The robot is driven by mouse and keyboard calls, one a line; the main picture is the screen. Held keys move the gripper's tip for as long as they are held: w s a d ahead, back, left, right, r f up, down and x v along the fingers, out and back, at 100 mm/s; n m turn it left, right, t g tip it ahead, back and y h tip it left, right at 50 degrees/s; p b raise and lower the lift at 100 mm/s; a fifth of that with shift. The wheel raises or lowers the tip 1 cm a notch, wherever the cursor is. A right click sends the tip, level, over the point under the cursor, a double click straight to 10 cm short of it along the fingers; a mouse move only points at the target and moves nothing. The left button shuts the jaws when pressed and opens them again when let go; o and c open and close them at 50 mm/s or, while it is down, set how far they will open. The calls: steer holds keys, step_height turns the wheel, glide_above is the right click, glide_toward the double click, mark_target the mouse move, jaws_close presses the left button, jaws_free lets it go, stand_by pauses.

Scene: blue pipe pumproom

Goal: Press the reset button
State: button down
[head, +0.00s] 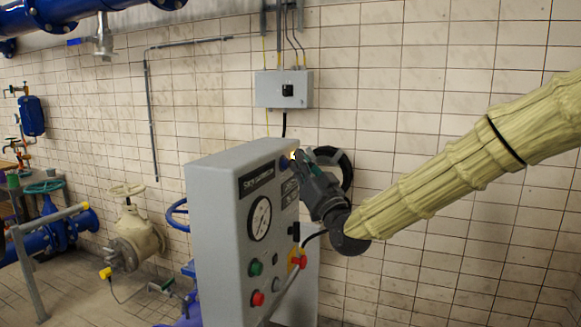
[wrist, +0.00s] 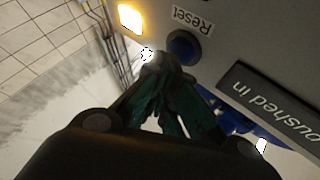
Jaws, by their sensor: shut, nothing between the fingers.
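The reset button (wrist: 184,47) is a round blue button in the wrist view, beside an upside-down label (wrist: 192,20) reading "Reset". In the head view it appears as a small dark blue spot (head: 283,163) near the top of the grey control cabinet (head: 218,215). My gripper (wrist: 154,60) is shut and empty, its fingertips just left of and slightly below the button in the wrist view. In the head view my gripper (head: 298,158) reaches the cabinet's upper front. I cannot tell whether the tips touch the panel.
A lit amber lamp (wrist: 130,18) is beside the button. The cabinet front also carries a gauge (head: 260,218), a green button (head: 256,268), a red button (head: 257,298) and a red-and-yellow emergency stop (head: 297,260). A tiled wall (head: 440,85) stands behind.

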steer(key=shift+w+a, duration=0.1)
steer(key=shift+a, duration=0.25)
steer(key=shift+d+b, duration=0.1)
steer(key=shift+b, duration=0.25)
steer(key=shift+d, duration=0.3)
steer(key=shift+b, duration=0.3)
steer(key=s+d+b, duration=0.2)
steer(key=d, duration=0.3)
steer(key=shift+d, duration=0.35)
steer(key=shift+f, duration=0.15)
stand_by(0.4)
